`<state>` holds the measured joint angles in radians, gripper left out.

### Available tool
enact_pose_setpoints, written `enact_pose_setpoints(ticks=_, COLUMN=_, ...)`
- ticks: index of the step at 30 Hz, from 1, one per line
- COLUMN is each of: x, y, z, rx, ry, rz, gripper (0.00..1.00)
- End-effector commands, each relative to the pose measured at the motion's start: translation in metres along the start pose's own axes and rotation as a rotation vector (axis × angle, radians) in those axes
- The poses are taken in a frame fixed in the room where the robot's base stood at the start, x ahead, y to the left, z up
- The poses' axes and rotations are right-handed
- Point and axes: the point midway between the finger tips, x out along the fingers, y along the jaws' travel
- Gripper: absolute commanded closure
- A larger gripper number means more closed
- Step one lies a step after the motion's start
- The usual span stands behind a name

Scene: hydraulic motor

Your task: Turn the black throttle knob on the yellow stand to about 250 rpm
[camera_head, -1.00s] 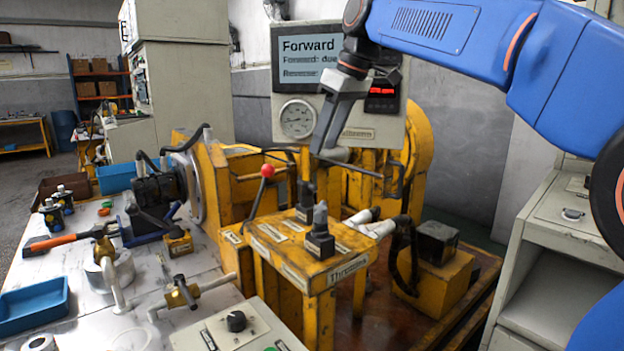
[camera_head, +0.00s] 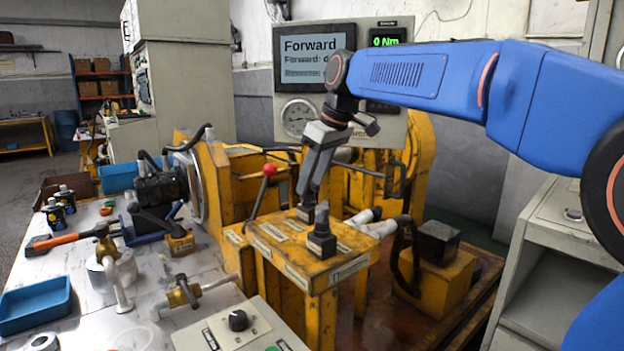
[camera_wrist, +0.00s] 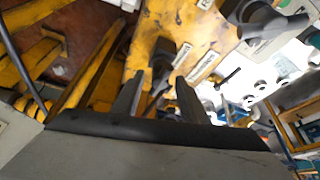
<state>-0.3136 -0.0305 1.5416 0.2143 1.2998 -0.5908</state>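The yellow stand (camera_head: 300,262) stands in the middle of the head view. Two black knobs with upright handles are on its top: a front knob (camera_head: 321,238) and a rear knob (camera_head: 306,212). A label on the front edge near the front knob is only partly readable. My gripper (camera_head: 306,190) points down just above the rear knob and partly covers it. In the wrist view its two fingers (camera_wrist: 157,95) are apart, with a dark knob (camera_wrist: 162,58) seen between and beyond them. I cannot tell whether they touch it.
A red-ball lever (camera_head: 268,170) rises left of the knobs. Behind, a panel (camera_head: 378,140) carries a screen reading "Forward", a round gauge (camera_head: 298,118) and a green "0 Nm" display (camera_head: 385,40). My arm covers part of it. A control box (camera_head: 240,325) is in front.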

Motion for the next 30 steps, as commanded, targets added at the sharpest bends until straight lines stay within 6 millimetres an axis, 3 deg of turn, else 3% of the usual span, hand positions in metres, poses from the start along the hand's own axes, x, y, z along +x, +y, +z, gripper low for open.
enact_pose_setpoints(ticks=2, x=-0.0001, y=0.0, z=0.0, rx=0.0, ry=0.0, rz=0.0, gripper=0.6)
enact_pose_setpoints(ticks=3, x=-0.0001, y=0.0, z=0.0, rx=0.0, ry=0.0, rz=0.0, gripper=0.65)
enact_pose_setpoints(ticks=7, x=-0.0002, y=0.0, z=0.0, rx=0.0, ry=0.0, rz=0.0, gripper=0.96)
enact_pose_setpoints(ticks=8, x=-0.0002, y=0.0001, z=0.0, rx=0.0, ry=0.0, rz=0.0, gripper=1.0)
enact_pose_setpoints(ticks=30, x=-0.0002, y=-0.0013, z=0.0001, rx=0.129, ry=-0.001, rz=0.053, gripper=1.0)
